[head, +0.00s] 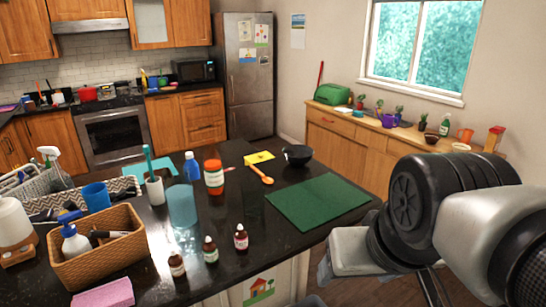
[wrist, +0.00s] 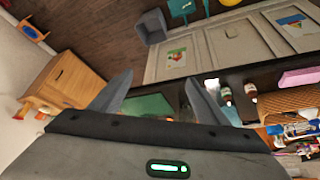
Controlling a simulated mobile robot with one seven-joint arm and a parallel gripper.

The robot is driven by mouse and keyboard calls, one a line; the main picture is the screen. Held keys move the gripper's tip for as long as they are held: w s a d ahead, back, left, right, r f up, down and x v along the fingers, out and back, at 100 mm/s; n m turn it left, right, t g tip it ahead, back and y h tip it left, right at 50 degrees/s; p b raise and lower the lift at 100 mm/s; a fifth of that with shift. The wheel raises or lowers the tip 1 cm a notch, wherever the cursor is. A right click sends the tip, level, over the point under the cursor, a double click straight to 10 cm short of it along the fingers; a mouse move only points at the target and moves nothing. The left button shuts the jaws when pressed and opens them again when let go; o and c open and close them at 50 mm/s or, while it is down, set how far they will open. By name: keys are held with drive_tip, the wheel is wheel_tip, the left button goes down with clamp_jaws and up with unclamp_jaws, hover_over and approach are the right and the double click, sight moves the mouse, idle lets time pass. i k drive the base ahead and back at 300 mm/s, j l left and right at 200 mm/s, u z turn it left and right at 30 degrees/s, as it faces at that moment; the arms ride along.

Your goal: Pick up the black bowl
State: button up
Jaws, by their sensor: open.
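The black bowl (head: 298,155) stands upright on the dark counter, near its far edge, beyond the green mat and right of a yellow cloth. It looks empty, and nothing is touching it. I cannot make it out in the wrist view. My gripper (wrist: 160,78) shows in the wrist view with its two grey fingers spread wide and nothing between them. The green mat (wrist: 148,105) shows behind the fingers. In the head view my arm fills the lower right, to the right of the counter and well apart from the bowl; the fingers are not clear there.
The green mat (head: 318,201) lies flat in front of the bowl. Small bottles (head: 241,238) and a wicker basket (head: 98,250) crowd the near left counter.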

sight(298, 155)
drive_tip(key=i+l+u, duration=0.4)
drive_tip(key=l, duration=0.15)
drive_tip(key=i+l+u, duration=0.4)
drive_tip(key=l, duration=0.25)
drive_tip(key=l+u, duration=0.2)
drive_tip(key=l, duration=0.15)
